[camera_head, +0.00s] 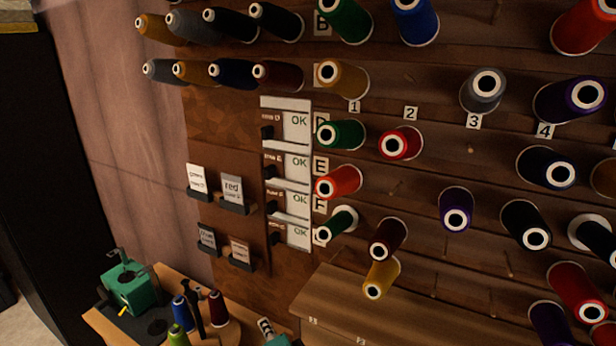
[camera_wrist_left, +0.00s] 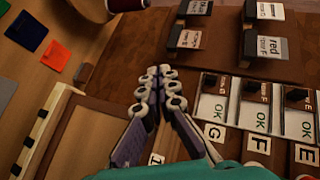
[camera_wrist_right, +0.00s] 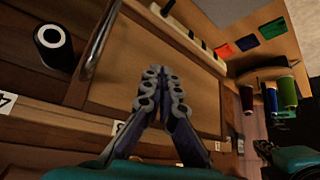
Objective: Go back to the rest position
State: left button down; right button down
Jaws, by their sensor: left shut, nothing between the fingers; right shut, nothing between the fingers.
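My left gripper (camera_head: 266,328) shows at the bottom edge of the head view, small and partly cut off, low in front of the wooden ledge and beside the small table. In the left wrist view my left gripper (camera_wrist_left: 158,72) has its fingertips together with nothing between them. My right gripper (camera_wrist_right: 160,72) is not seen in the head view. In the right wrist view its fingertips meet, empty, in front of a wooden panel. Neither gripper touches a spool that I can see.
A wall of thread spools, such as a red one (camera_head: 338,182), fills the right. Cards reading OK (camera_head: 298,163) hang left of it. A green device (camera_head: 130,287) and several spools stand on a small table. A wooden ledge (camera_head: 390,310) juts out below the spools.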

pick_arm(q)
jog(key=s+a+f+n+g+h+b, duration=0.2)
jog(key=s+a+f+n+h+b, duration=0.1)
jog(key=s, duration=0.4)
jog(key=s+a+f+n+g+h+b, duration=0.2)
jog(key=s+a+f+n+g+b, duration=0.1)
jog(key=s+a+f+n, duration=0.2)
jog(key=shift+s+a+f+n+h, duration=0.4)
jog(key=shift+s+f+n, duration=0.9)
jog(key=shift+f, duration=0.5)
jog(key=shift+w, duration=0.15)
